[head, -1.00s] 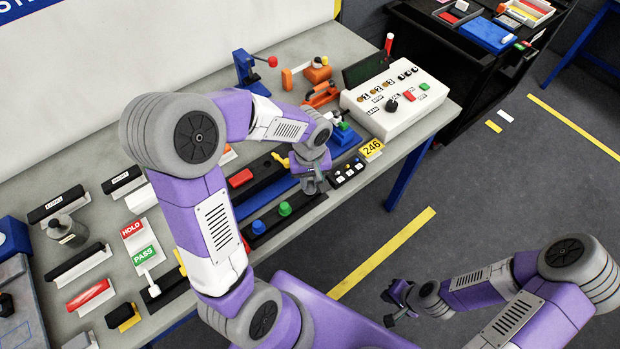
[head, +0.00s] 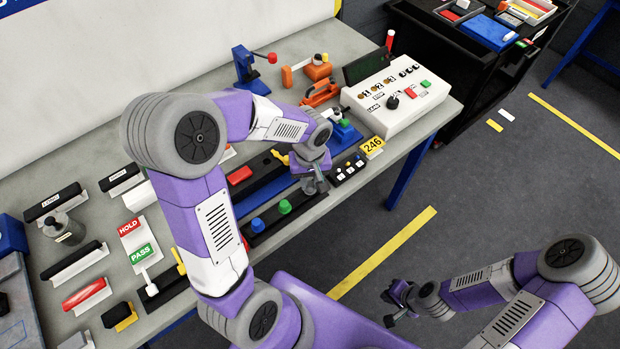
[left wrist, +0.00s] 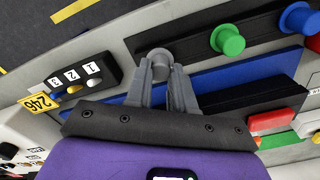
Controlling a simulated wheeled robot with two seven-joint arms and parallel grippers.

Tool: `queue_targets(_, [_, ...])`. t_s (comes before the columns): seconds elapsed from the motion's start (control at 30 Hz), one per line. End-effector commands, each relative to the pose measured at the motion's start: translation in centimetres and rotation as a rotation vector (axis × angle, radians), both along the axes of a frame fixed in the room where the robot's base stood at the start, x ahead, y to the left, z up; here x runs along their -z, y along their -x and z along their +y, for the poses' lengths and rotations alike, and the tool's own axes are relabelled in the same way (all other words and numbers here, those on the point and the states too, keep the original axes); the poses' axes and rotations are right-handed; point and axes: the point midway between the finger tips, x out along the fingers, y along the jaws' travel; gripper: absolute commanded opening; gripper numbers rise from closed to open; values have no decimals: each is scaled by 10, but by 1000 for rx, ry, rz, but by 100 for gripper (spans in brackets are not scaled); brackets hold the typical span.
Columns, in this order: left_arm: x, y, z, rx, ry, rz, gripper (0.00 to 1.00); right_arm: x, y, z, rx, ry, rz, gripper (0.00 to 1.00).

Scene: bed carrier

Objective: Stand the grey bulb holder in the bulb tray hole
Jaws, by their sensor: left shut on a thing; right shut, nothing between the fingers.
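The grey bulb holder (left wrist: 160,58) shows in the left wrist view as a round grey end between the fingertips of my left gripper (left wrist: 160,76). It is at the left end of the black bulb tray (left wrist: 264,28). Whether it is seated in a hole or just above one, I cannot tell. In the head view my left gripper (head: 317,185) is shut on it at the tray's right end; the holder is mostly hidden. A green holder (left wrist: 230,40) and a blue holder (left wrist: 299,18) stand in the tray. My right gripper (head: 397,302) is shut and empty, away from the bench.
A small black switch box (head: 347,170) and a yellow 246 tag (head: 372,147) are right of my left gripper. A blue strip (left wrist: 240,78) lies beside the tray. A white control box (head: 400,100) stands behind. Open floor lies in front of the bench.

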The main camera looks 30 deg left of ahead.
Motion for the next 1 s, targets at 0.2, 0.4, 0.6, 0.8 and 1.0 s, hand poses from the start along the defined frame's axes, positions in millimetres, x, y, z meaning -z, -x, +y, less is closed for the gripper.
queue_targets(0.2, [7,0,0,0,0,0,0,6,0,0,0,0,0,0])
queue_targets(0.4, [8,0,0,0,0,0,35,7,0,0,0,0,0,0])
queue_targets(0.6, [8,0,0,0,0,0,53,7,0,0,0,0,0,0])
queue_targets(0.8, [7,0,0,0,0,0,53,7,0,0,0,0,0,0])
queue_targets(1.0, [-18,-1,0,0,-1,-4,53,-1,0,0,0,0,0,0])
